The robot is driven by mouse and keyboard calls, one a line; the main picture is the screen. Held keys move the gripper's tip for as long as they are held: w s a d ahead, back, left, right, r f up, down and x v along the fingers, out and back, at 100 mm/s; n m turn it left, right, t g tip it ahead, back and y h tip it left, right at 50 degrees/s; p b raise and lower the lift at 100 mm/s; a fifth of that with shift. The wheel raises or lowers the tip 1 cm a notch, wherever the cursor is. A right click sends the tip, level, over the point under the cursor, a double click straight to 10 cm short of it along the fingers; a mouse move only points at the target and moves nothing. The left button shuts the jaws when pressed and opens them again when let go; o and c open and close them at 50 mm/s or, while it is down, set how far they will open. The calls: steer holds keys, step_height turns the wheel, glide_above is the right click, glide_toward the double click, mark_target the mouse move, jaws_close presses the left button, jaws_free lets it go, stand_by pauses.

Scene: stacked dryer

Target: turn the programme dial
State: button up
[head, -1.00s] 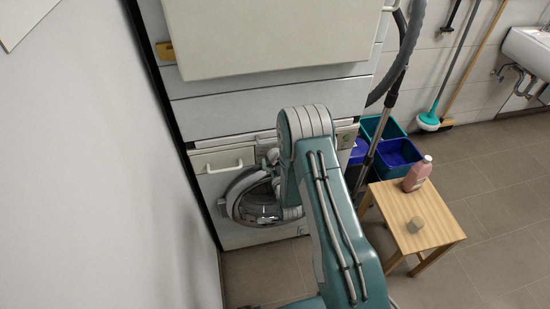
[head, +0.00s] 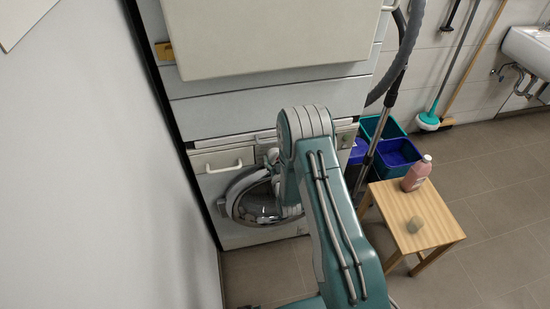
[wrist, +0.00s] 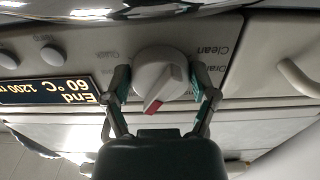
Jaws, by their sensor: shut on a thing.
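The programme dial (wrist: 161,76) is a round white knob with a red pointer mark, in the middle of the wrist view. The red mark points down and slightly left in that view. My gripper (wrist: 162,88) has one finger on each side of the dial and is shut on it. In the head view, my arm hides the dial and the gripper. The washing machine (head: 247,235) stands under the stacked upper unit, and its control panel is mostly behind my arm.
The display (wrist: 45,91) reads "End 60 °C 1200", upside down. A drawer handle (wrist: 298,78) is beside the dial. A wall is close on the left.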

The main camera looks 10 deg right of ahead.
steer(key=shift+r+n, duration=0.1)
steer(key=shift+n, duration=0.4)
steer(key=shift+w+n, duration=0.1)
steer(key=shift+n, duration=2.3)
steer(key=o, duration=1)
